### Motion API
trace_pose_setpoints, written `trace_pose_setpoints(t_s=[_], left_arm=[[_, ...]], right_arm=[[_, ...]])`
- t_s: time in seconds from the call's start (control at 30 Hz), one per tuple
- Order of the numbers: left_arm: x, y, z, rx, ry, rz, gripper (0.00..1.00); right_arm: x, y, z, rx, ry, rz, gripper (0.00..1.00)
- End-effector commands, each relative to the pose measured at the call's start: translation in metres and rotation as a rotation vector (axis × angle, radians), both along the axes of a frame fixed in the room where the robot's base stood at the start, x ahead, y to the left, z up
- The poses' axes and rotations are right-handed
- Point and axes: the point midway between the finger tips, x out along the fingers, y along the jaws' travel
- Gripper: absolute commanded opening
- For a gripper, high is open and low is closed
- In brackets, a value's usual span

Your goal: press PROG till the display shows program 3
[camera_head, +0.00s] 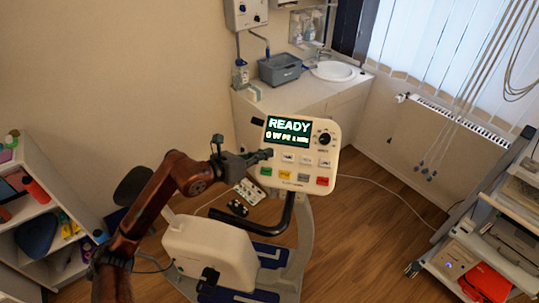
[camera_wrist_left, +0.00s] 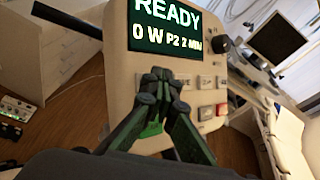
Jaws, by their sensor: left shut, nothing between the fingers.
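The cream control panel (camera_head: 330,155) of an exercise machine has a dark display (camera_head: 288,131) with bright text. In the left wrist view the display (camera_wrist_left: 172,28) reads READY, 0 W, P2, 2 MIN. Below it are pale buttons (camera_head: 306,160) and a lower row with a green button (camera_head: 265,171), a yellow one (camera_head: 284,174) and a red one (camera_head: 322,181). Button labels are too small to read, so I cannot tell which is PROG. My left gripper (camera_head: 267,155) is shut and empty at the panel's left side, just below the display. Contact cannot be told. My right gripper is not in view.
A black knob (camera_head: 324,138) sits right of the display. A dark handlebar (camera_head: 285,215) curves below the panel. An open shelf (camera_head: 75,215) stands at left, a trolley (camera_head: 480,245) at right, and a sink counter (camera_head: 300,95) behind.

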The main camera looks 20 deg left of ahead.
Motion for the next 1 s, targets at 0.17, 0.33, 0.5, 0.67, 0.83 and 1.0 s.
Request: trace_pose_setpoints(t_s=[0.17, 0.33, 0.5, 0.67, 0.83, 1.0], left_arm=[[-0.001, 0.0, 0.0, 0.001, 0.003, 0.0, 0.0], [-0.005, 0.0, 0.006, 0.002, 0.003, 0.001, 0.0], [-0.009, 0.0, 0.011, 0.003, 0.002, 0.0, 0.0], [-0.01, 0.0, 0.011, 0.001, 0.002, 0.0, 0.0], [-0.01, 0.0, 0.012, 0.001, 0.002, 0.0, 0.0], [-0.015, 0.0, 0.02, 0.001, 0.001, 0.001, 0.0]], right_arm=[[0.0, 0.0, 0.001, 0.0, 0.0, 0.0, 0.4], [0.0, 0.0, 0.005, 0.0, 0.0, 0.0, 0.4], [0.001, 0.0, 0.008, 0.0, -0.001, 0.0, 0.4], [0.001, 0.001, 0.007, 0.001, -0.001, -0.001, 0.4], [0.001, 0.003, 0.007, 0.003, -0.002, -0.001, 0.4], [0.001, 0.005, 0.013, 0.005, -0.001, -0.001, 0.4]])
